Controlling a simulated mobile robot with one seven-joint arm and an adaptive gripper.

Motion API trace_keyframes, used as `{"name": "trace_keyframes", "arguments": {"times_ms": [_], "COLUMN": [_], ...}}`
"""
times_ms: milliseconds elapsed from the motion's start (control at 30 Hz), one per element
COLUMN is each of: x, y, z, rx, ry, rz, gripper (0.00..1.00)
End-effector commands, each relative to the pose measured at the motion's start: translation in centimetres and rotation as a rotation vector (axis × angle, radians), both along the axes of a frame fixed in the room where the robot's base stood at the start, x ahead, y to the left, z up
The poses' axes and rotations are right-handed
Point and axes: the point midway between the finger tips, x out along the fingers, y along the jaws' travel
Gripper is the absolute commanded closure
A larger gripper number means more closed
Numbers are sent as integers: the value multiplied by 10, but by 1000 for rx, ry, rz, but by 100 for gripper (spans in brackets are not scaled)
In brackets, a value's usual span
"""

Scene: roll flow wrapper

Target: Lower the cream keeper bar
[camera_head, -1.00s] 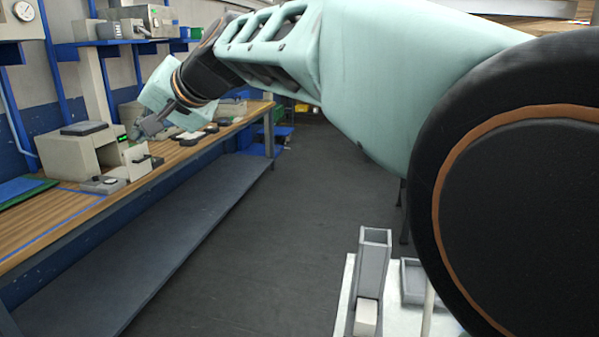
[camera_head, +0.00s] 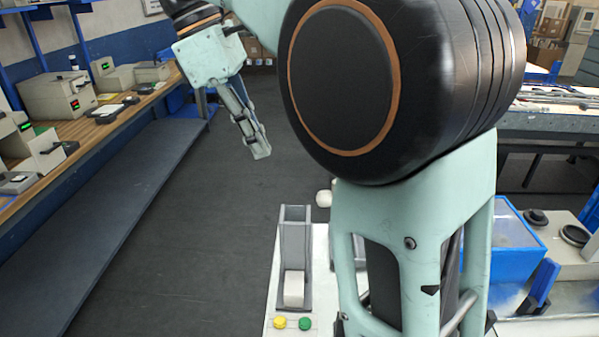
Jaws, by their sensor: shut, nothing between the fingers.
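My gripper (camera_head: 258,148) hangs from the arm above the grey floor, pointing down. Its fingers look closed together and nothing shows between them. A rounded cream piece (camera_head: 324,198) sticks out beside my arm, just right of the grey upright channel (camera_head: 296,238). It may be an end of the keeper bar, but my arm hides the rest and I cannot tell its position. The gripper is above and left of it, apart from it. A whitish block (camera_head: 293,288) sits low in the channel, on a white machine top (camera_head: 262,310).
Yellow (camera_head: 279,322) and green (camera_head: 305,323) buttons sit at the machine's front. A long workbench (camera_head: 95,125) with instruments runs along the left. A blue bin (camera_head: 512,245) stands at right. Open floor lies between bench and machine.

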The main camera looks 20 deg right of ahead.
Motion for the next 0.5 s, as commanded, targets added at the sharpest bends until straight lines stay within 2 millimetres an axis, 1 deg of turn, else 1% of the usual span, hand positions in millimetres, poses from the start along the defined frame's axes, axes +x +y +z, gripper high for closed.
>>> {"name": "trace_keyframes", "arguments": {"times_ms": [167, 500], "x": [-3, -10], "y": [-8, -29], "z": [-22, -82], "rx": [-1, 1], "ry": [1, 2], "rz": [-2, -4], "gripper": [100, 100]}}
